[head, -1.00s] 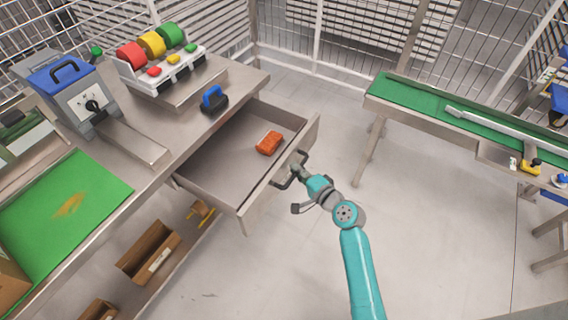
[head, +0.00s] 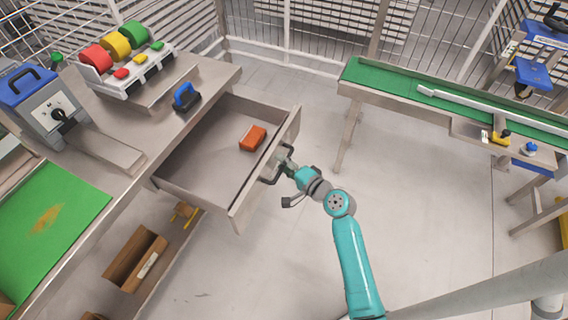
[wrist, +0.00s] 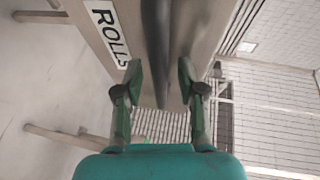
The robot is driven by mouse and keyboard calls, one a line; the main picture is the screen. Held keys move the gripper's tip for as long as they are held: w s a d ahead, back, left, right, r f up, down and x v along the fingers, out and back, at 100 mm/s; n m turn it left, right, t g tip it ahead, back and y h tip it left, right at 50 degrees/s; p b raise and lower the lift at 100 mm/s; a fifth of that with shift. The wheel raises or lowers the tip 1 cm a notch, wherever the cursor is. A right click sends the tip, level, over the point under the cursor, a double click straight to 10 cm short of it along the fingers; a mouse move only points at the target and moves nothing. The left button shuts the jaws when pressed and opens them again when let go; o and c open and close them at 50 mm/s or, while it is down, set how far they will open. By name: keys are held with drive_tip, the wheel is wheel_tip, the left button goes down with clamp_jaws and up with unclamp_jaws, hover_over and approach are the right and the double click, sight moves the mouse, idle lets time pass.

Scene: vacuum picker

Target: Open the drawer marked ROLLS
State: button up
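The drawer marked ROLLS (head: 200,176) stands well out from under the steel workbench. Its ROLLS label (wrist: 109,33) is on the front panel in the wrist view. The drawer's dark bar handle (wrist: 158,30) passes between the fingers of my gripper (wrist: 160,76). The fingers close in on the bar from both sides; the exact contact is hard to see. In the head view my gripper (head: 286,168) is at the handle, outside the drawer front. An orange-red block (head: 252,138) lies inside the drawer near its front.
The workbench carries a blue-handled stamp-like tool (head: 186,97), coloured rolls (head: 115,45), a grey-blue machine (head: 45,105) and a green mat (head: 50,215). Cardboard boxes (head: 136,260) sit below. A green-topped conveyor table (head: 375,80) stands at right. Floor between is clear.

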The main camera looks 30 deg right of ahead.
drive_tip(key=v, duration=1.2)
drive_tip(key=shift+f, duration=0.1)
drive_tip(key=s+a+f+n+g+h, duration=0.1)
drive_tip(key=s+a+f+n+h, duration=0.2)
drive_tip(key=s, duration=0.5)
drive_tip(key=s+a+f+n+g+h, duration=0.1)
drive_tip(key=s+a+f, duration=0.25)
drive_tip(key=s, duration=0.45)
drive_tip(key=s+a+r+n+t, duration=0.1)
drive_tip(key=s+a+r+n, duration=0.3)
drive_tip(key=s+r+n, duration=0.6)
drive_tip(key=r+v, duration=0.1)
drive_tip(key=v, duration=0.5)
drive_tip(key=shift+s+r, duration=0.15)
drive_tip(key=shift+r, duration=0.2)
